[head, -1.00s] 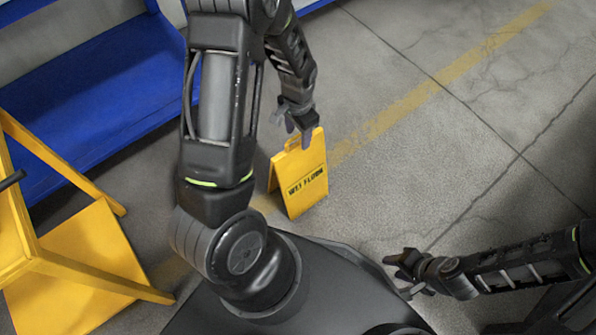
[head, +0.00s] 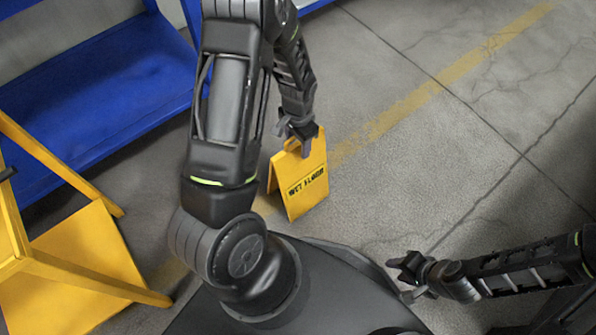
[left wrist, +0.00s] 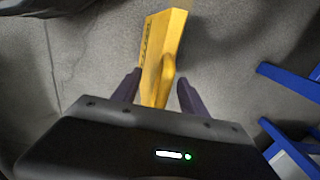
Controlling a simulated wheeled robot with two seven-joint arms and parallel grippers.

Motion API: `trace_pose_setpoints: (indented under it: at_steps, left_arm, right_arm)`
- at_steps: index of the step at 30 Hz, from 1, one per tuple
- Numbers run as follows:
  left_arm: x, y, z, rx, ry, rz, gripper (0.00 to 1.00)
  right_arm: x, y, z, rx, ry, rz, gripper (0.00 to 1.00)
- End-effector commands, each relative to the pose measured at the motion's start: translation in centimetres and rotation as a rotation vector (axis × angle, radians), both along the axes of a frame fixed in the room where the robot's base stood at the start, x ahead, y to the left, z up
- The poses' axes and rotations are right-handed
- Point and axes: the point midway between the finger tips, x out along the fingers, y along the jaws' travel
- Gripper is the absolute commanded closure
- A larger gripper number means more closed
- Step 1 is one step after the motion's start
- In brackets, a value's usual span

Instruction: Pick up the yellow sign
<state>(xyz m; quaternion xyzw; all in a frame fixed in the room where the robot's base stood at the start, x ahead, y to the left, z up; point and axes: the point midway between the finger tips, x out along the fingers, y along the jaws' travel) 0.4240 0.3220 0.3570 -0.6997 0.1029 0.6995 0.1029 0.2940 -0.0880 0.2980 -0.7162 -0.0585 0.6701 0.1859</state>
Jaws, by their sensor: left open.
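The yellow wet floor sign (head: 303,184) stands upright on the concrete floor, just in front of my base, with its lettered face toward the lower right. My left gripper (head: 301,146) is open at the top edge of the sign, from above. In the left wrist view the sign (left wrist: 161,50) reaches up between the two dark fingers of my left gripper (left wrist: 159,92), with a gap visible on the right side. The sign's handle is partly hidden by the gripper in the head view. My right gripper (head: 405,270) is at the lower right, away from the sign; its fingers look spread and empty.
A yellow frame (head: 75,270) stands at the lower left, with blue shelving (head: 105,95) behind it. Blue metal parts (left wrist: 290,85) also show at the right of the left wrist view. The floor right of the sign is clear, with a faded yellow line (head: 410,105).

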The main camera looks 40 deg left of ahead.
Motion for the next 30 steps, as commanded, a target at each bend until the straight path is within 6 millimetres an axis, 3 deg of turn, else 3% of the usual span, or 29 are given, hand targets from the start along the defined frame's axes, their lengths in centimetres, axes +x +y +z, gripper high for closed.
trace_pose_setpoints:
  at_steps: [8,26,30]
  left_arm:
    - [-0.01,0.00,0.01,0.000,0.000,0.000,0.50]
    - [-0.01,0.00,0.01,0.000,0.000,0.000,0.99]
    - [-0.01,0.00,0.01,0.000,0.000,0.000,1.00]
  right_arm:
    - [-0.02,0.01,0.00,0.000,0.000,0.000,0.64]
    - [-0.03,0.02,-0.01,0.000,0.001,0.000,0.64]
    - [-0.03,0.03,0.00,0.000,0.001,0.000,0.64]
